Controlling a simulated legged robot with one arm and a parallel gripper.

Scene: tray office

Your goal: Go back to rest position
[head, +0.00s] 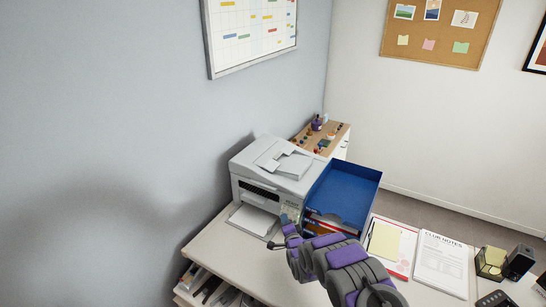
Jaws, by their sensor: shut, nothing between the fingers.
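My gripper (277,244) shows at the end of my grey and purple arm, in front of the printer's right side. It is shut and nothing shows in it. My arm reaches from the bottom edge up and left over the desk. Part of the gripper is hidden by the arm.
A white printer (277,163) stands on the desk (232,259), with paper in its output slot. A blue tray (347,190) stands right of it. Papers, a clipboard (391,246) and a black holder with yellow notes (491,262) lie to the right. A small cabinet (343,143) is behind.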

